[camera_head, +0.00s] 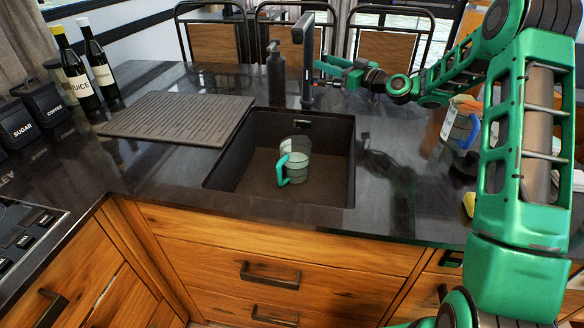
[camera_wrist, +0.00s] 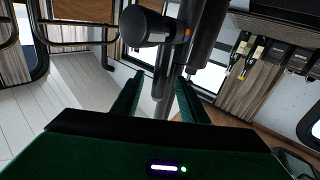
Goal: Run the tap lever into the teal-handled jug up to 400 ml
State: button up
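The teal-handled jug (camera_head: 294,162) is clear and stands upright in the sink (camera_head: 225,180), below the tap. Its handle points to the front left. The water level in it is too small to read. The dark tap (camera_head: 307,62) rises behind the sink; it also shows in the wrist view (camera_wrist: 203,45). Small coloured marks show on the tap's right side, by the lever. My gripper (camera_head: 322,70) is at the tap's right side with fingers apart. In the wrist view my gripper (camera_wrist: 160,80) has a dark bar of the tap between its fingers, with gaps visible. I cannot tell whether it touches.
A dark soap bottle (camera_head: 276,72) stands left of the tap. A ridged drainer mat (camera_head: 175,117), bottles (camera_head: 72,68) and canisters (camera_head: 15,122) are on the left.

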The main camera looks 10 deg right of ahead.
notch_tip(320, 180, up, 7)
jog(key=s, duration=0.1)
jog(key=shift+s+a, duration=0.2)
jog(key=shift+a, duration=0.1)
dwell(0.9)
jog(key=shift+d+f, duration=0.1)
